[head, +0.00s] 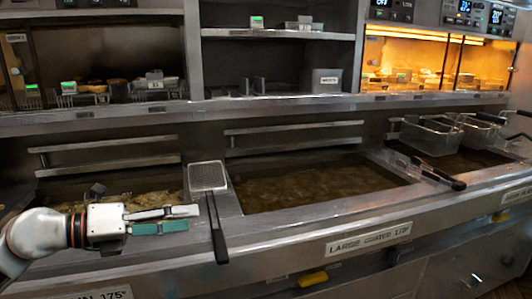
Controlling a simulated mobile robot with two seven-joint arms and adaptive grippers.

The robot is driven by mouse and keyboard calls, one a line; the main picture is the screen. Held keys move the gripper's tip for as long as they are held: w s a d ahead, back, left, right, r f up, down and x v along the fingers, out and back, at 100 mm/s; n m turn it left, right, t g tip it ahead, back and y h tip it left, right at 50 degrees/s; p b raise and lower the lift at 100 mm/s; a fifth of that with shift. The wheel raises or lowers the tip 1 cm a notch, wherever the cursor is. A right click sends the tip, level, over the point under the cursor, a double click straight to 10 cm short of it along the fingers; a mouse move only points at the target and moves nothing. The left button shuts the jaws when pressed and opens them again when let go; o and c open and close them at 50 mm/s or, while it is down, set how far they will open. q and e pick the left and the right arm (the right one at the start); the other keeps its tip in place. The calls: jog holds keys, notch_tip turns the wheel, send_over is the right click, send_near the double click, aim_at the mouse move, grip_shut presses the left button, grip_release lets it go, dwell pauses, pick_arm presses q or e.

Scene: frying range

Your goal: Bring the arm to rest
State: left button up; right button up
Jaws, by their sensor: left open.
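My left gripper (193,218) reaches in from the left at the front of the frying range, level with the left fryer well (110,178). Its two fingers point right, with a narrow gap between them. It is open and nothing shows between the fingers. A skimmer (207,177) with a flat mesh head and a dark handle lies to the right of the fingertips, apart from them. My right gripper is not in view.
The middle fryer well (310,187) holds dark liquid. Wire baskets (432,136) sit over the right well, their dark handles reaching out. A front ledge labelled "LARGE" (368,238) runs below. Shelves with food and a lit warming cabinet (405,62) stand behind.

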pick_arm(q)
jog(key=s+d+f+n+h, duration=0.2)
jog(key=d+n+h, duration=0.1)
jog(key=d+n, duration=0.1)
jog(key=s+a+f+n+t+y+p, duration=0.1)
jog(key=a+f+n+t+y, duration=0.15)
jog(key=f+n, duration=0.4)
jog(key=s+a+f+n+t+y+p, duration=0.1)
jog(key=f+n+t+y, duration=0.2)
jog(key=f+n, duration=0.35)
jog(key=s+a+f+n+t+y, duration=0.1)
jog(key=s+f+n+t+y, duration=0.15)
jog(key=f+n, duration=0.35)
jog(key=s+f+n+g+y, duration=0.2)
jog(key=s+f+n, duration=0.3)
jog(key=s+f, duration=0.4)
jog(key=s+a+f+n+g+y+p, duration=0.1)
jog(key=s+f+n+g+y, duration=0.2)
jog(key=s+f, duration=0.6)
notch_tip(320, 180, down, 4)
jog(key=shift+f+n+g+y, duration=0.15)
jog(key=shift+n+g+y, duration=0.2)
jog(key=shift+n, duration=0.75)
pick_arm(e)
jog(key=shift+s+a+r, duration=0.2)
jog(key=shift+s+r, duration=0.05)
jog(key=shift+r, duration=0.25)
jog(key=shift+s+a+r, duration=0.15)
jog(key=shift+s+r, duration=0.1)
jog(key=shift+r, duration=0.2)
